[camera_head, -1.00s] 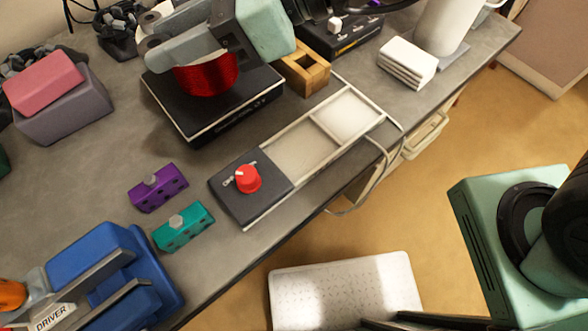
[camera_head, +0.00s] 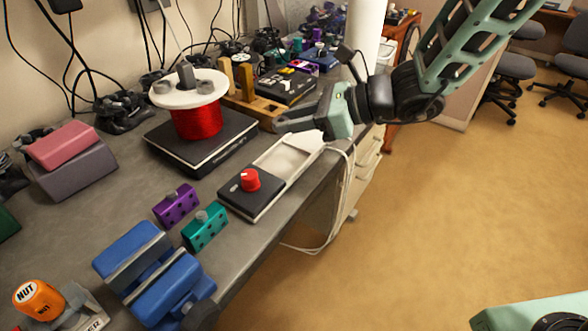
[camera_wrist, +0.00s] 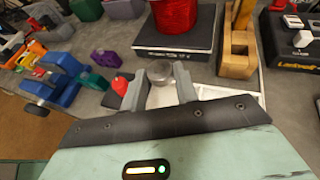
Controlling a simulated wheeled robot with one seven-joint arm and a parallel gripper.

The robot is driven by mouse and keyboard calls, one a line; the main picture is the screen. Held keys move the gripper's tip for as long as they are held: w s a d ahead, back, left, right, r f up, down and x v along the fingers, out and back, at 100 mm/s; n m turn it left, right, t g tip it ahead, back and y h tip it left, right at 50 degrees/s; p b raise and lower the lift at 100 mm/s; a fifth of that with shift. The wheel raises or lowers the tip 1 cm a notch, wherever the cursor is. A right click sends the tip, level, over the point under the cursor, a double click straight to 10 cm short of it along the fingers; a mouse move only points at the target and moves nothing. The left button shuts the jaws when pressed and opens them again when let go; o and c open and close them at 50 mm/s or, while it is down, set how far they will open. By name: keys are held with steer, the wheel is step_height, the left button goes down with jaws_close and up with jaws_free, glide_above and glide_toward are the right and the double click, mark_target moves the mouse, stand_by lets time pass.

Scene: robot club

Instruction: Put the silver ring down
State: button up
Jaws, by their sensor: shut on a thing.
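The silver ring (camera_wrist: 160,69) is a small grey round piece between my fingertips in the wrist view. My gripper (camera_wrist: 160,82) is shut on it. In the head view my gripper (camera_head: 284,123) is at the far end of the white-framed tray (camera_head: 290,153), right of the red wire spool (camera_head: 196,118). The ring is hard to make out there. It seems to be held above the bench, but the exact height cannot be told.
A black box with a red knob (camera_head: 250,180) sits at the tray's near end. The spool stands on a black scale (camera_head: 215,148). A wooden block holder (camera_head: 262,108) is behind my gripper. Purple (camera_head: 177,205) and teal (camera_head: 205,227) blocks lie near the bench edge.

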mark_target(294, 164)
step_height(294, 164, down, 9)
steer(key=shift+r, duration=0.2)
stand_by(0.3)
steer(key=shift+f, duration=0.15)
steer(key=o, duration=1)
